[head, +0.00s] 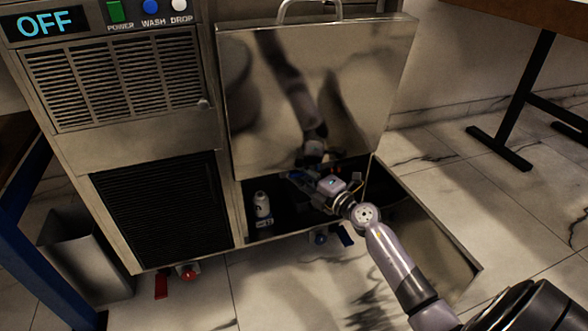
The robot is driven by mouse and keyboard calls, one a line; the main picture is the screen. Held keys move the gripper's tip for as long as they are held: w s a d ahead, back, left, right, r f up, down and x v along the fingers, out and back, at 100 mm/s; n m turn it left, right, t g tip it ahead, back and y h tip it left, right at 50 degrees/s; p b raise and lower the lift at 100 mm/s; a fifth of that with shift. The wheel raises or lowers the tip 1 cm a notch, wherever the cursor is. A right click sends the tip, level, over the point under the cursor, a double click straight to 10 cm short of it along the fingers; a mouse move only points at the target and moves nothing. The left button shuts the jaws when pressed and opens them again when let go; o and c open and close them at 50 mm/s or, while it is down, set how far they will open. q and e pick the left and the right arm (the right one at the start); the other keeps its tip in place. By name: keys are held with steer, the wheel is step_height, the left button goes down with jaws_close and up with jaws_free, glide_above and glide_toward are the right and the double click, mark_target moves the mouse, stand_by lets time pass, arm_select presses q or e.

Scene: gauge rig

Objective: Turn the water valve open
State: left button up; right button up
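A valve with a blue handle (345,235) and a blue round part (318,238) sits low under the front edge of the machine. A similar valve with a red handle (161,285) and red round part (187,272) sits low to the left. No label shows which carries water. My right gripper (308,180) reaches into the dark lower compartment, above and behind the blue-handled valve and apart from it. Its fingers are dark and partly lost in shadow, so I cannot tell whether they are open. My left gripper is not in view.
The machine's display (45,24) reads OFF. A shiny panel (320,85) above the compartment reflects my arm. A white bottle (262,205) stands inside the compartment. An open lower door (430,245) extends at right. A grey bin (85,260) stands left; the front floor is clear.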

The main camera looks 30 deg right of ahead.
jaws_close()
stand_by(0.4)
